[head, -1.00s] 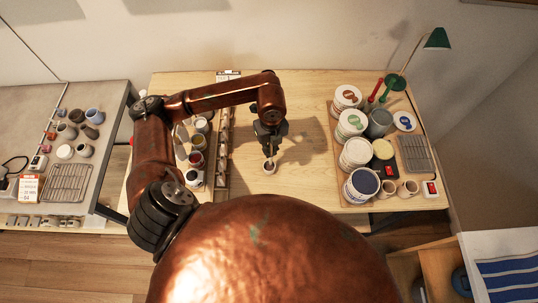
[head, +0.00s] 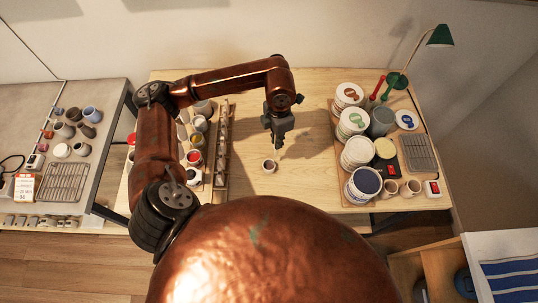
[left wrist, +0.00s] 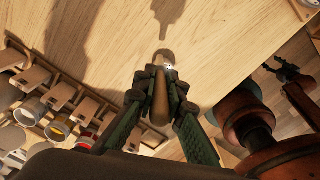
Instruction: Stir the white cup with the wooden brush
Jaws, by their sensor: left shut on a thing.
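The small white cup (head: 269,166) stands upright on the wooden table in the head view, with a dark inside. My left gripper (head: 279,141) is above the table, a little behind and to the right of the cup. It is shut on the wooden brush (left wrist: 159,106), whose brown handle shows between the fingers in the left wrist view. The brush's lower end (head: 280,151) is small and hard to make out in the head view; it looks apart from the cup. A dark claw, seemingly my right gripper (left wrist: 282,67), shows small at the right of the left wrist view.
A wooden rack (head: 222,150) and several paint jars stand left of the cup. The table between rack and board is mostly clear.

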